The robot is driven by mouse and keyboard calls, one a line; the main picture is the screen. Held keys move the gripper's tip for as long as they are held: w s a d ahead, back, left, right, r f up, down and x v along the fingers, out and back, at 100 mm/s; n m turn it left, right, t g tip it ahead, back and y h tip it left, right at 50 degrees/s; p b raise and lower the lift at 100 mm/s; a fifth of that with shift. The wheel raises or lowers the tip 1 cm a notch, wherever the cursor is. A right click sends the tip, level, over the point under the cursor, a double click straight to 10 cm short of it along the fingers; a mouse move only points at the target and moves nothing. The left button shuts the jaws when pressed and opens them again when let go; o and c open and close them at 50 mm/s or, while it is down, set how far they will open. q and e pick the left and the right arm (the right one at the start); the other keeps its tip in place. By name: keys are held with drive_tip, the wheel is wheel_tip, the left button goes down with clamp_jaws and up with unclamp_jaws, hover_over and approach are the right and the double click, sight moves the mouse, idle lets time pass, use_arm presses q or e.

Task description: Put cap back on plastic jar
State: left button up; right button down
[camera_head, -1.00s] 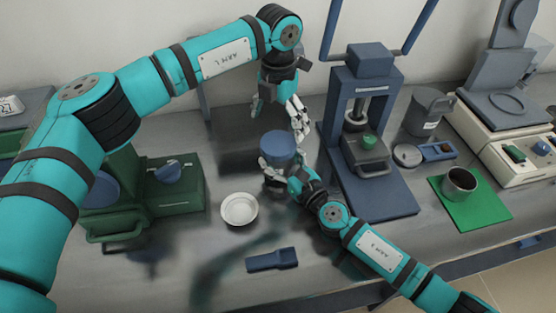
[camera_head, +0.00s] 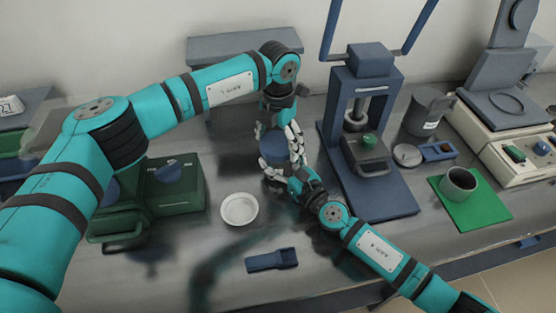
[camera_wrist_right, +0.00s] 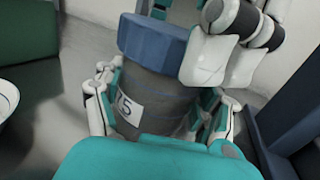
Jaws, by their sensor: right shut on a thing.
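One left finger is close against the cap's right side in the wrist view. My right gripper (camera_head: 284,172) hides most of the jar in the head view.
A white dish (camera_head: 239,209) and a blue flat tool (camera_head: 272,259) lie in front. A blue press (camera_head: 368,130) stands close on the right, a green device (camera_head: 165,190) on the left. A grey cup (camera_head: 458,184) stands on a green mat (camera_head: 470,215).

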use_arm(q)
drive_tip(key=c, duration=0.6)
drive_tip(key=m, duration=0.3)
drive_tip(key=o, duration=1.1)
wheel_tip(320, 180, up, 12)
drive_tip(key=shift+r, duration=0.1)
use_arm(e)
unclamp_jaws()
